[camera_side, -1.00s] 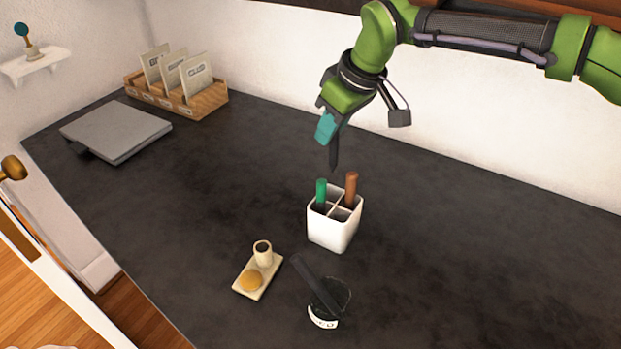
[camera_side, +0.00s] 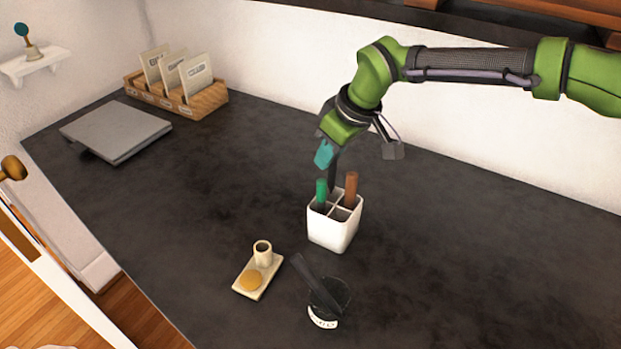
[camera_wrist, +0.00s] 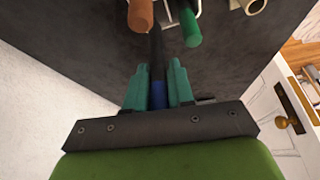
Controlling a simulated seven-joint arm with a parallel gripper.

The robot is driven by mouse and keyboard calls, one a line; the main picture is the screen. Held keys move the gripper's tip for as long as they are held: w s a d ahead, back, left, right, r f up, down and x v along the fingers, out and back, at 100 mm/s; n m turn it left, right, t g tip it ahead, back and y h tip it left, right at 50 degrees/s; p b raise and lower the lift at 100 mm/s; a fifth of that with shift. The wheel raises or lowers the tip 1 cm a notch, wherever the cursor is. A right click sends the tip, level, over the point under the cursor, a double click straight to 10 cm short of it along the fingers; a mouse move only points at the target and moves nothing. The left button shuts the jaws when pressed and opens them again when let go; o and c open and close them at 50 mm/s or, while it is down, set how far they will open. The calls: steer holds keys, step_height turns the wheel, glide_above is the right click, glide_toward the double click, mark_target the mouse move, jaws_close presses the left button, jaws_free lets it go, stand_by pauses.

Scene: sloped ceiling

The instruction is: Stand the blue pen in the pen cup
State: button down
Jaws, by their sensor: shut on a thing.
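The white pen cup (camera_side: 332,232) stands upright on the dark counter. It is divided into compartments, with a green pen (camera_side: 321,192) at the left and a brown pen (camera_side: 351,188) at the right. My gripper (camera_side: 324,155) is above the back of the cup, shut on the blue pen (camera_wrist: 158,95). The blue pen shows blue between the fingers and dark along its lower length. In the side view it points down between the green and brown pens. I cannot tell whether its lower end is inside a back compartment or just behind the rim.
A cream tray (camera_side: 244,292) with a small cup and a round biscuit lies in front of the pen cup. A dark pot (camera_side: 323,322) with a dark stick leaning out stands nearby. A grey laptop (camera_side: 117,131) and wooden card rack (camera_side: 207,103) are far left. The counter's right is clear.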

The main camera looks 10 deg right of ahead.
mark_target(330, 177)
steer(key=shift+f, duration=3)
steer(key=c, duration=0.9)
jaws_free()
steer(key=v, duration=1.7)
steer(key=shift+w, duration=0.1)
